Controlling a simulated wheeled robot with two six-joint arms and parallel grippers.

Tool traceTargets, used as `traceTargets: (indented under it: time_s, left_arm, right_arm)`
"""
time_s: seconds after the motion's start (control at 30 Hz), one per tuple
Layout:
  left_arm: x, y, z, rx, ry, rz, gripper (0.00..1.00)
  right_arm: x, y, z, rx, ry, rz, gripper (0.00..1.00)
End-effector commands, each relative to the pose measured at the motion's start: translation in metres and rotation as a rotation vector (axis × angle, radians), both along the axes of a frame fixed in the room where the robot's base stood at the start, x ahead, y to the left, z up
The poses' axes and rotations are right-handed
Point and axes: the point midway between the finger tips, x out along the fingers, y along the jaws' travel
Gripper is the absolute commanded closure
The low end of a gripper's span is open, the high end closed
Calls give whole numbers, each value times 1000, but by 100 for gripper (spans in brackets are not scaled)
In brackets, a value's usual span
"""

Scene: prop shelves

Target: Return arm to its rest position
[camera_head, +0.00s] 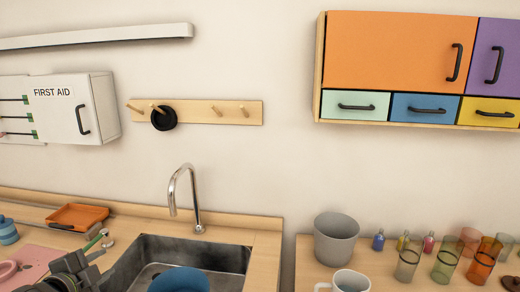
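My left gripper (84,268) shows in the head view at the bottom left, dark and partly cut off by the lower edge. It is over the counter just left of the sink. Its fingers are too small and dark to tell whether they are open or shut. A green-handled tool (94,243) with a pale round head shows just behind it; I cannot tell whether they touch. My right gripper is not in view.
The sink (215,254) with a chrome faucet (188,190) holds a blue bowl (180,280). An orange tray (77,217) lies at left. A grey pot (336,238), a mug (350,282) and coloured glasses (447,260) stand at right.

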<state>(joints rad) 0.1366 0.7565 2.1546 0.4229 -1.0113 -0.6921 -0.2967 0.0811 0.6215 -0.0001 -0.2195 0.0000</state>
Motion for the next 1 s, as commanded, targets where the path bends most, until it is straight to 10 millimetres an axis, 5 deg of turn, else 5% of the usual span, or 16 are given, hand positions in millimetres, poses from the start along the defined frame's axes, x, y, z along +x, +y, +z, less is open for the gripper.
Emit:
traceTargets:
  time_s: [0.1, 0.3, 0.5, 0.73, 1.0]
  left_arm:
    - [-52, -13, -75, -164, 170, 127, 65]
    - [-156, -32, -161, -419, 421, 432, 65]
    - [-241, -44, -200, -584, 577, 718, 65]
    - [-320, -58, -217, -707, 691, 1014, 65]
    - [-301, -50, -280, -698, 716, 1018, 65]
  right_arm:
    - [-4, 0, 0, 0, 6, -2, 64]
    - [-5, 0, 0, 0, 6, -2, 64]
    - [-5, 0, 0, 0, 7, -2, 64]
    - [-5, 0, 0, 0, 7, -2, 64]
    - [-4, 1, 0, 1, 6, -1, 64]
